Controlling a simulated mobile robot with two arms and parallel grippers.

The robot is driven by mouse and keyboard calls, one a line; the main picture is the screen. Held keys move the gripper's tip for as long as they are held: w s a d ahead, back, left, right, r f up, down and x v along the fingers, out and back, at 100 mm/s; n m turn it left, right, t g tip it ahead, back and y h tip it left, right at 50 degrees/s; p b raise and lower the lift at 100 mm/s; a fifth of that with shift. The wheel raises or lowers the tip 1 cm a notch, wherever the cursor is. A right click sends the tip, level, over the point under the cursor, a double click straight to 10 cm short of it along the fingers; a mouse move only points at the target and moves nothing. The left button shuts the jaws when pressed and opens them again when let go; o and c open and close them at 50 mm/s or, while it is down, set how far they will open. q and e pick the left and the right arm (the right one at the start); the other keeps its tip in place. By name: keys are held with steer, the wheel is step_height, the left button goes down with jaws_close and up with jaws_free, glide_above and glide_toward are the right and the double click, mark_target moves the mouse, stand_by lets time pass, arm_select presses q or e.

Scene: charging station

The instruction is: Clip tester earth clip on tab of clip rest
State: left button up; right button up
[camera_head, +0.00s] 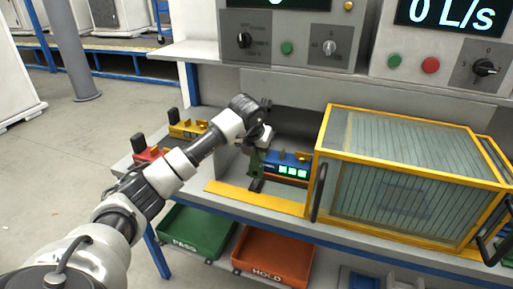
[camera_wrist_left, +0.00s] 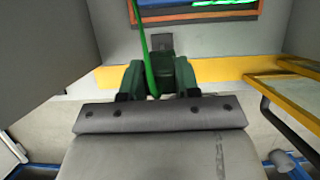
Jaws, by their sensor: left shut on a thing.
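My left gripper (camera_head: 257,172) reaches over the bench beside the blue unit. In the left wrist view my left gripper (camera_wrist_left: 158,92) is shut on the dark green earth clip (camera_wrist_left: 131,78), which has a bright green cable (camera_wrist_left: 149,55) running up from it. The green clip also shows in the head view (camera_head: 255,160), partly covered by my wrist. A small dark grey block (camera_wrist_left: 162,42) stands just beyond the clip; I cannot tell whether it is the clip rest's tab or whether they touch. The blue tester (camera_head: 287,164) with green lit squares sits right of the gripper. My right gripper is not in view.
A yellow-framed clear enclosure (camera_head: 410,180) with dark handles stands close on the right. Red (camera_head: 150,155) and yellow (camera_head: 187,129) units stand at the bench's left. Green (camera_head: 197,232) and orange (camera_head: 272,256) trays are below. Control panels (camera_head: 290,38) hang above.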

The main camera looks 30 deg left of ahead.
mark_target(256, 164)
arm_select(q)
steer(key=shift+f+b, duration=0.35)
steer(key=shift+f, duration=0.55)
steer(key=shift+f+b, duration=0.55)
steer(key=shift+f, duration=0.4)
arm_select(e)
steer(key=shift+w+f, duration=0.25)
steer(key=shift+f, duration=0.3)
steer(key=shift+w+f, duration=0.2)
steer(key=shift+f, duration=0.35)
arm_select(q)
steer(key=o, duration=1)
steer(key=shift+r, duration=0.1)
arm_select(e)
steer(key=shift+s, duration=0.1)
arm_select(q)
steer(key=v, duration=1)
steer(key=shift+s+r, duration=0.2)
steer(key=shift+r, duration=0.1)
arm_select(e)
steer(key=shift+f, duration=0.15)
arm_select(q)
steer(key=shift+f, duration=0.1)
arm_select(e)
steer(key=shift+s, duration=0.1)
